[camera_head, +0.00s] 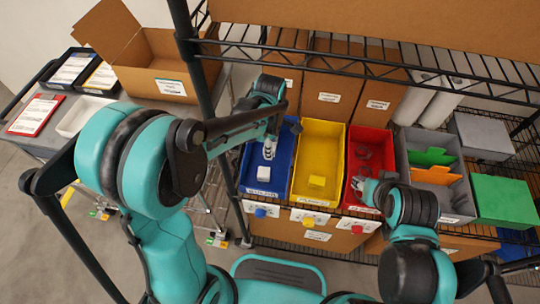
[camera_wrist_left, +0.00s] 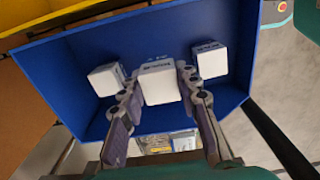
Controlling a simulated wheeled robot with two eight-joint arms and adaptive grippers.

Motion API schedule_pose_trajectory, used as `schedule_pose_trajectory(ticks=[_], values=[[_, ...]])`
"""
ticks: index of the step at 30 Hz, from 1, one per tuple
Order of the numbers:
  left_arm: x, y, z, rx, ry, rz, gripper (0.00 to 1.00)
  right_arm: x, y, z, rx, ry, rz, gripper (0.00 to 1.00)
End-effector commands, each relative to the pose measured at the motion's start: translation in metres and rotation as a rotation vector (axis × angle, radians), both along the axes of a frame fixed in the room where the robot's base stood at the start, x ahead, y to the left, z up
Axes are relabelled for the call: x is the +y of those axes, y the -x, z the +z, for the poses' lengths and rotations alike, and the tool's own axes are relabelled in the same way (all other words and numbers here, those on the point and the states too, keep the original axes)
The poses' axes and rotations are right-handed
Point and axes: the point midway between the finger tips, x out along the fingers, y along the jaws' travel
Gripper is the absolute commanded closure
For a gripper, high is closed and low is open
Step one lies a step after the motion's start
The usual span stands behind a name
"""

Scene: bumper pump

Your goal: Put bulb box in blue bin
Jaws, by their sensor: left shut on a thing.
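The blue bin (camera_head: 283,160) stands at the left end of the bin row in the head view and fills much of the left wrist view (camera_wrist_left: 80,40). My left gripper (camera_head: 268,146) is inside or just over it. In the left wrist view the fingers (camera_wrist_left: 158,90) are shut on a white bulb box (camera_wrist_left: 162,82). A white box (camera_wrist_left: 105,80) lies in the bin to the left of the held one, and another (camera_wrist_left: 211,60) to its right. My right gripper (camera_head: 364,185) is by the front of the red bin; its fingers are too small to read.
A yellow bin (camera_head: 319,150) with a yellow block and a red bin (camera_head: 372,140) stand right of the blue one, then a grey bin (camera_head: 448,195) with green and orange pieces. A wire shelf (camera_head: 370,65) runs above. An open carton (camera_head: 165,65) sits on the cart at left.

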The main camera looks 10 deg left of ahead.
Motion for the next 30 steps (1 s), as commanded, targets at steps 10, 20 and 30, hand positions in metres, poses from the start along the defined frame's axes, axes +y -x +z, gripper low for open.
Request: schedule_pose_trajectory(ticks=[10,20,30], values=[[0.002,-0.007,-0.034,0.0,0.0,-0.001,0.95,0.0,0.0,-0.019,0.0,0.0,0.0,0.6],[0.002,-0.007,-0.044,0.0,0.0,-0.001,0.95,0.0,0.0,-0.022,0.0,0.0,0.0,0.6],[0.002,-0.007,-0.047,0.0,0.0,-0.001,0.48,0.0,0.0,-0.025,0.0,0.0,0.0,0.6]])
